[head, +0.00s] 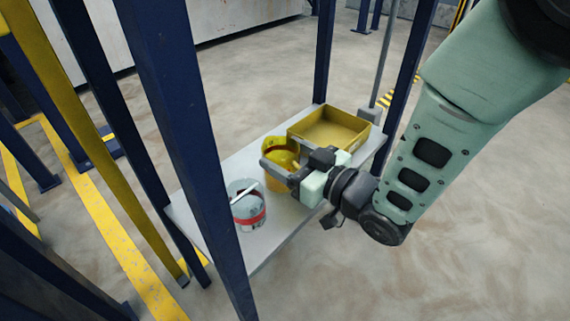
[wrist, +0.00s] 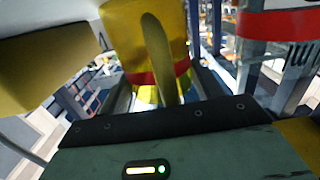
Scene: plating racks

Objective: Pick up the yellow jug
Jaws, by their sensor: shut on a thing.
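The yellow jug (head: 280,153) is upright over the grey shelf, between a yellow tray and a pale can. My gripper (head: 279,170) reaches it from the right and is shut on it, covering part of its near side. In the wrist view the jug (wrist: 117,25) fills the top middle, with a red band and a long yellow handle (wrist: 157,55) facing the camera. The fingers of my gripper (wrist: 160,92) are on either side of the handle. I cannot tell whether the jug's base touches the shelf.
The yellow tray (head: 292,134) sits behind and right of the jug on the shelf (head: 270,240). The pale can (head: 240,190) with a red band stands close at front left. Dark blue posts (head: 190,130) rise at the shelf's corners. Open floor (head: 430,260) lies to the right.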

